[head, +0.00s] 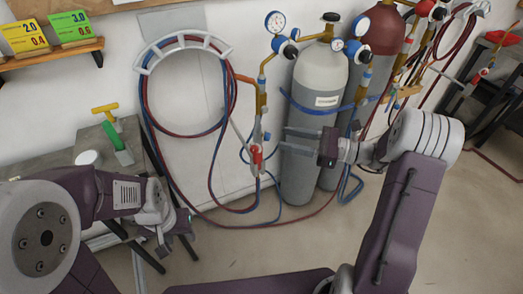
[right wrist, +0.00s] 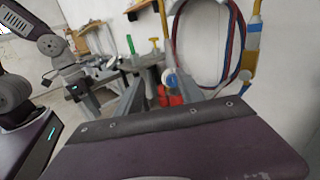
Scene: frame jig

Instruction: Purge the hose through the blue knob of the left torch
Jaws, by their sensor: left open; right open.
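The left torch (head: 258,125) hangs upright on the wall beside the hose loop (head: 188,90) in the head view. Its red knob (head: 256,154) faces out, and its small blue knob (head: 267,136) sits just above and to the right. My right gripper (head: 284,138) is open and empty, its fingers pointing left toward the blue knob; I see no contact. My left gripper (head: 163,232) is open and empty, low beside the bench.
A grey cylinder (head: 316,110) with gauges stands close behind my right gripper, with a maroon-topped one (head: 385,28) beside it. Another torch and hose hang at right. Hoses trail on the floor.

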